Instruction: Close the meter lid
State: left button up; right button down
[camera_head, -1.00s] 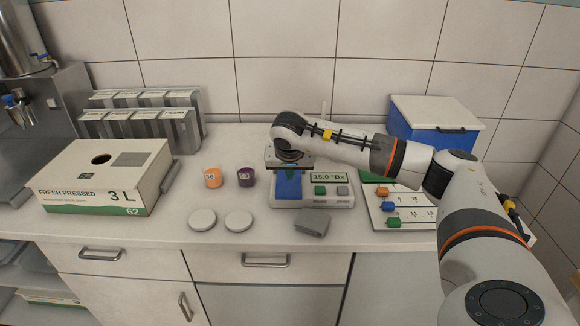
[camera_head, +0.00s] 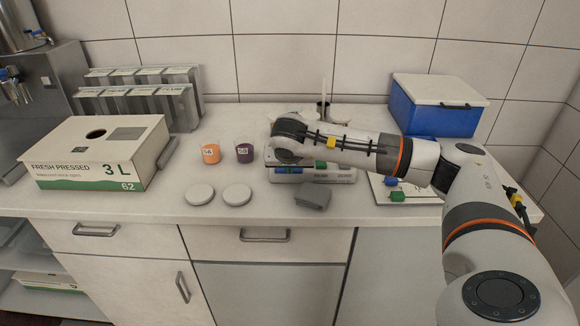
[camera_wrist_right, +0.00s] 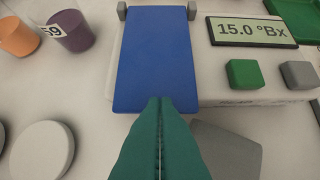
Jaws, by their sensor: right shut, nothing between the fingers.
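The meter (camera_head: 322,178) stands on the counter, mostly hidden behind my right wrist in the head view. In the right wrist view its display (camera_wrist_right: 253,30) reads 15.0 °Bx. Its blue lid (camera_wrist_right: 155,55) covers the left part, between two grey hinge posts at the far end. The lid seems to lie flat or nearly so; its exact angle is hard to tell. In the head view only a blue sliver (camera_head: 283,170) shows. My right gripper (camera_wrist_right: 160,100) is shut and empty, its green fingertips over the lid's near edge. I cannot tell whether they touch it. My left gripper is out of view.
A grey block (camera_head: 312,195) lies just in front of the meter. Orange (camera_head: 211,154) and purple (camera_head: 245,153) cups and two white discs (camera_head: 236,195) are to its left. A juice carton (camera_head: 95,155) is further left, a blue box (camera_head: 437,108) back right.

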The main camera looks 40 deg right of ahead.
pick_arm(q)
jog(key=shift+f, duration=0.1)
pick_arm(e)
jog(key=shift+d+f, duration=0.1)
jog(key=shift+f, duration=0.25)
jog(key=shift+d, duration=0.1)
